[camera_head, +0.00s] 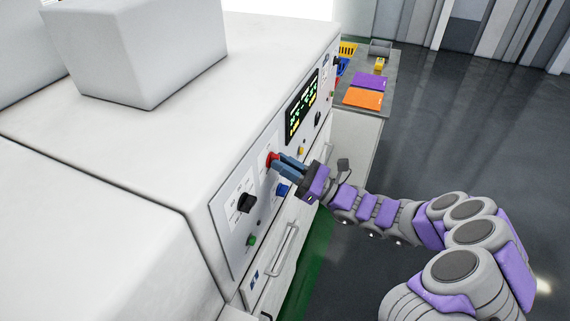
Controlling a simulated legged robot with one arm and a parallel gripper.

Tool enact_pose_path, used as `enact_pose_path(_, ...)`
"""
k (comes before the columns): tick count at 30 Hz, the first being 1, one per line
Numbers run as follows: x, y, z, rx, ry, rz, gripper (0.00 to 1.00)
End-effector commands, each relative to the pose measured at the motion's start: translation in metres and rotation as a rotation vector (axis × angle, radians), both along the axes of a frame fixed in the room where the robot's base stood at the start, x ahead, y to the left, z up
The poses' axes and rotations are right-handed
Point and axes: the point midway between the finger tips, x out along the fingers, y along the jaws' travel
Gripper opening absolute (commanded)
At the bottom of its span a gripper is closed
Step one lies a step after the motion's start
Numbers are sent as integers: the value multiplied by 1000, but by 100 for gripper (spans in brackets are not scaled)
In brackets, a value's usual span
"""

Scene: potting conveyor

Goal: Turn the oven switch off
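The white oven-like machine (285,60) has a control panel (228,232) on its front side, facing right. A red switch (271,160) sits mid-panel, partly hidden by the fingertips. My gripper (281,164), with blue-grey fingers and a purple body, reaches in from the right with its fingertips at the red switch. I cannot tell whether the fingers grip it or only touch it. A black rotary knob (246,202) is on the nearer part of the panel. Which control is the oven switch is not readable, nor is its setting.
A blue button (282,190) sits just below the fingers, and a green button (251,240) is nearer. A lit display (302,103) is farther along. A drawer handle (285,250) juts out below. A side table (385,75) holds orange and purple items. The floor on the right is clear.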

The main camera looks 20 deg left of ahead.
Motion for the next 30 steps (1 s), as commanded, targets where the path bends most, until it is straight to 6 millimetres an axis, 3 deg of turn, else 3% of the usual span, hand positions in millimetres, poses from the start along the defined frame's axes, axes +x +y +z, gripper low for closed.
enact_pose_path(4, 1, 0, 0, 0, 1, -2, 0)
enact_pose_path(17, 1, 0, 0, -1, -25, -2, 0)
enact_pose_path(30, 3, 0, -2, -27, -318, -3, 0)
